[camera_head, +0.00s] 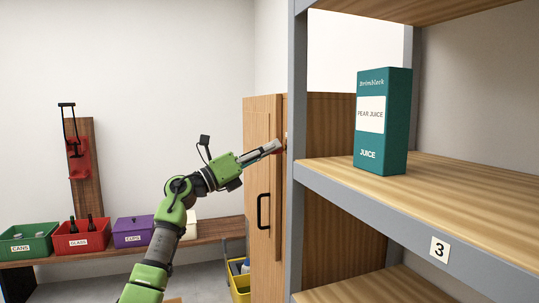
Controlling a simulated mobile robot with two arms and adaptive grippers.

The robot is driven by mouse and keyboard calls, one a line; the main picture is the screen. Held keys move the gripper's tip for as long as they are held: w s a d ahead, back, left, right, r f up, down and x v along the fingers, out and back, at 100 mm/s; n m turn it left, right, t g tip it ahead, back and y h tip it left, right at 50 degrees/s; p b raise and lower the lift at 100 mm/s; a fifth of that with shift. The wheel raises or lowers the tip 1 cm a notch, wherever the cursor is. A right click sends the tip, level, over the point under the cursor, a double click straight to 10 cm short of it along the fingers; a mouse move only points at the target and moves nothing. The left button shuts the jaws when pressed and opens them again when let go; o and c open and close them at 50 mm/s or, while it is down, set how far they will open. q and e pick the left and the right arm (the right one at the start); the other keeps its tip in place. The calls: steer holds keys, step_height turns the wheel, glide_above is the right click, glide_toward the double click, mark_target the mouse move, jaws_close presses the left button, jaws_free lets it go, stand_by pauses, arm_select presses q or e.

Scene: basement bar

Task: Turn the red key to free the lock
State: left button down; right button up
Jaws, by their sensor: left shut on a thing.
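My left arm reaches in from the bottom, and its gripper (274,148) is at the front of a wooden cabinet (263,180), close to the grey shelf post. The gripper is shut on a small red thing, which I take to be the red key (283,144). Only a sliver of red shows at the fingertips, so its turn angle cannot be told. The lock itself is hidden by the gripper and the post. The cabinet has a black handle (263,211) below the gripper. My right gripper is out of view.
A grey-framed shelf (370,205) with a teal juice carton (383,120) stands close on the right. Along the back left, a wooden bench (215,229) holds green (27,242), red (82,240) and purple (132,231) bins. A yellow bin (240,289) is beside the cabinet.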

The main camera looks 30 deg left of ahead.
arm_select(q)
steer(key=shift+s+a+m+h+b, duration=0.15)
steer(key=shift+m+h+b, duration=0.5)
steer(key=shift+m, duration=0.5)
steer(key=shift+w+a+m+h+b, duration=0.1)
steer(key=shift+m+h+b, duration=0.25)
steer(key=shift+m+b, duration=0.65)
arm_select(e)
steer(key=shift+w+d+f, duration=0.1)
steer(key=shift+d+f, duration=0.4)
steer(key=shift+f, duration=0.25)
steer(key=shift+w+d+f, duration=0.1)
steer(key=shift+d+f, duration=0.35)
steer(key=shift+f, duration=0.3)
arm_select(q)
steer(key=c, duration=2.4)
jaws_free()
steer(key=shift+r+m+g, duration=0.1)
steer(key=shift+m+g, duration=0.3)
steer(key=shift+m, duration=0.05)
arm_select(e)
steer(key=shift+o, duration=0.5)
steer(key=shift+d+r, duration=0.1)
arm_select(q)
steer(key=o, duration=0.4)
steer(key=shift+s, duration=0.1)
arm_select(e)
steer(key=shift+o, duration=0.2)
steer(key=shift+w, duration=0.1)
